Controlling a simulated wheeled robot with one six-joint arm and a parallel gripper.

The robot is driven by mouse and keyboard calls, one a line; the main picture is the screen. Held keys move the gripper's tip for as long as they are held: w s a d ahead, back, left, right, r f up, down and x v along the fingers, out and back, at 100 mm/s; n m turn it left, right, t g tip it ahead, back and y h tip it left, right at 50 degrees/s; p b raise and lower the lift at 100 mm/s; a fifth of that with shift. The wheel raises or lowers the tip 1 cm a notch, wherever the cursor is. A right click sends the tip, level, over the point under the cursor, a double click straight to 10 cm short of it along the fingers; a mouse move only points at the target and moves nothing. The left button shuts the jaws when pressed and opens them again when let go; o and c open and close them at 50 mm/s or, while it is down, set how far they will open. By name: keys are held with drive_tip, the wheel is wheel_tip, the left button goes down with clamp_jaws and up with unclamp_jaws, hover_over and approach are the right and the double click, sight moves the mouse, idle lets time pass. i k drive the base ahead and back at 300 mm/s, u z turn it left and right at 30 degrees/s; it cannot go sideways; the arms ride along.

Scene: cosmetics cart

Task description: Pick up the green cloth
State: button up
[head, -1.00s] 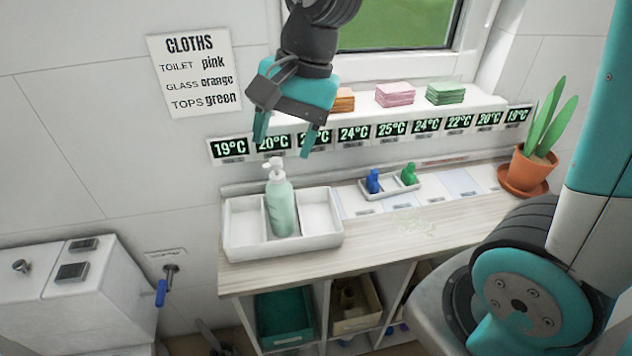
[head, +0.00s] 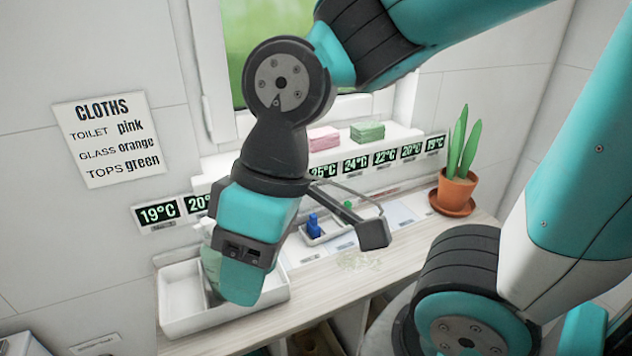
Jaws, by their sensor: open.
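The green cloth is a folded stack (head: 367,132) on the white window ledge, right of the folded pink cloths (head: 323,138). The orange cloths are hidden behind my arm. My gripper (head: 238,290) hangs in front of the counter, over the white divided tray (head: 180,305), left of and well below the green cloths. I see it from its back and side; it is open and nothing shows in it. The soap bottle (head: 208,265) is mostly covered by it.
A sign (head: 115,138) on the wall reads toilet pink, glass orange, tops green. Temperature displays (head: 385,157) line the ledge front. A small tray with a blue bottle (head: 313,226) and a potted plant (head: 455,190) stand on the counter (head: 400,245).

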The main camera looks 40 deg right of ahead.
sight(369, 132)
drive_tip(key=k, duration=0.5)
drive_tip(key=z, duration=0.65)
drive_tip(key=i, duration=0.5)
drive_tip(key=z, duration=0.45)
